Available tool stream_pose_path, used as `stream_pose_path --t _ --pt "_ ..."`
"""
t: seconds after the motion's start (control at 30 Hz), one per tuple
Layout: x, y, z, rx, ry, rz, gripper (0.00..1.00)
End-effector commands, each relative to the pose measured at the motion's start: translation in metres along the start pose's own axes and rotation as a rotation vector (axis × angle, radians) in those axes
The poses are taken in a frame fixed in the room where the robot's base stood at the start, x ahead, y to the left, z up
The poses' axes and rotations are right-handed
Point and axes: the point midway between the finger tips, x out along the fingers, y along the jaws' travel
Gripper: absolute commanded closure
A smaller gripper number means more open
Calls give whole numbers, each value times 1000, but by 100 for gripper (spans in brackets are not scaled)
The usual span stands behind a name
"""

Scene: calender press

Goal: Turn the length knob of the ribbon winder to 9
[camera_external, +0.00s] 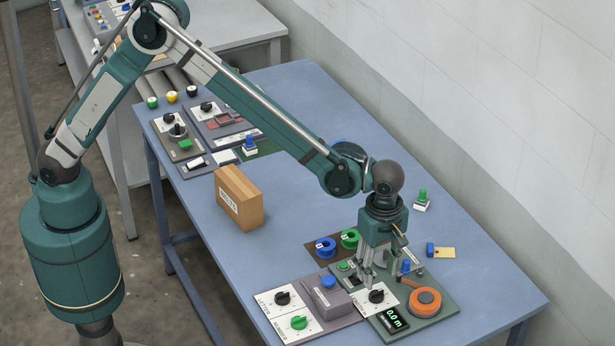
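The ribbon winder is a green-grey base plate (435,316) near the table's right end. It carries an orange reel (424,302), a display reading 0.0 m (393,319) and a black knob (376,296) on a white dial plate. This knob looks like the length knob; its scale and pointer are too small to read. My gripper (375,280) points down just above and behind the knob. Its fingers look spread, with nothing visible between them. I cannot tell whether a fingertip touches the knob or the plate. The fingers hide part of the winder's back left.
Left of the winder stands a panel with a black knob (283,298), a green knob (299,322) and a blue button (328,281). Behind are blue (325,247) and green spools (349,239). A cardboard box (239,197) stands mid-table. The table's right back is mostly clear.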

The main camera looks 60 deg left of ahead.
Motion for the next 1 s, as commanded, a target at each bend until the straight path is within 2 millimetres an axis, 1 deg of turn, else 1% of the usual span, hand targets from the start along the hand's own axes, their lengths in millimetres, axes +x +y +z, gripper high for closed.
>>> stream_pose_path --t 0.17,0.4,0.6,0.8,1.0 --pt "17 0 0 0 0 0 61" --pt "46 0 0 0 1 0 61" --pt "64 0 0 1 1 0 61" --pt "71 0 0 1 1 0 61" --pt "71 0 0 1 1 0 61"
